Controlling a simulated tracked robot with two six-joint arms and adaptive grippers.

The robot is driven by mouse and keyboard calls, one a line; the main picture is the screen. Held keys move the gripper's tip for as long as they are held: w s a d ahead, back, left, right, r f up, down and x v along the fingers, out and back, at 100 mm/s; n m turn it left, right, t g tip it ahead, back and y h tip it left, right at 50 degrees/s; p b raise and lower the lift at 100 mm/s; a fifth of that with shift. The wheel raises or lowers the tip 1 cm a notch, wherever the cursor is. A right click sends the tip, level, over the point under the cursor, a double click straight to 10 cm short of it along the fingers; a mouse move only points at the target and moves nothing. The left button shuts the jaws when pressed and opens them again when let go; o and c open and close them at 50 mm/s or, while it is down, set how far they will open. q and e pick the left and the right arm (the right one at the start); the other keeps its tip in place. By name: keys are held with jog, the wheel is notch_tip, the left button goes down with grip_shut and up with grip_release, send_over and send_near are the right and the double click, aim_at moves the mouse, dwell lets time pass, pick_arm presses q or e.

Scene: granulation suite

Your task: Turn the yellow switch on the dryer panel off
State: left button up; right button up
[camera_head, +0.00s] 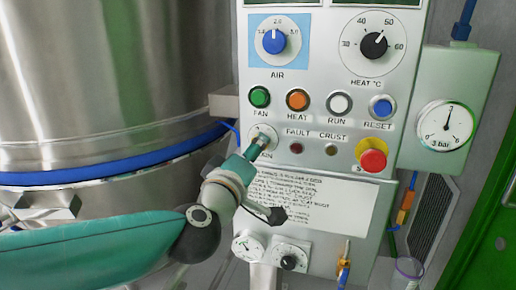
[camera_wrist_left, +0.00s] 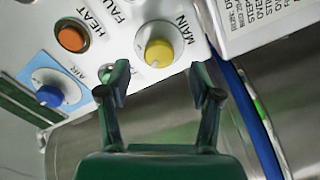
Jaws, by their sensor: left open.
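The yellow switch (camera_wrist_left: 160,52), labelled MAIN, is a round knob on a pale plate on the dryer panel (camera_wrist_left: 125,30). In the left wrist view it sits just beyond and between my open left gripper's fingertips (camera_wrist_left: 160,72), with a gap to each side. A pale mark shows on its face; its exact setting is hard to read. In the head view my left gripper (camera_head: 257,142) reaches up to the plate and hides most of the switch. The dryer panel (camera_head: 325,75) stands upright in front. My right gripper is not in view.
Above the switch are a green FAN button (camera_head: 260,97) and an orange HEAT button (camera_head: 297,101). A red mushroom button (camera_head: 372,158) is to the right. The steel dryer vessel (camera_head: 110,70) with its blue ring is close on the left.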

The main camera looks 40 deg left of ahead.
pick_arm(q)
jog(key=v, duration=0.7)
jog(key=shift+s, duration=0.2)
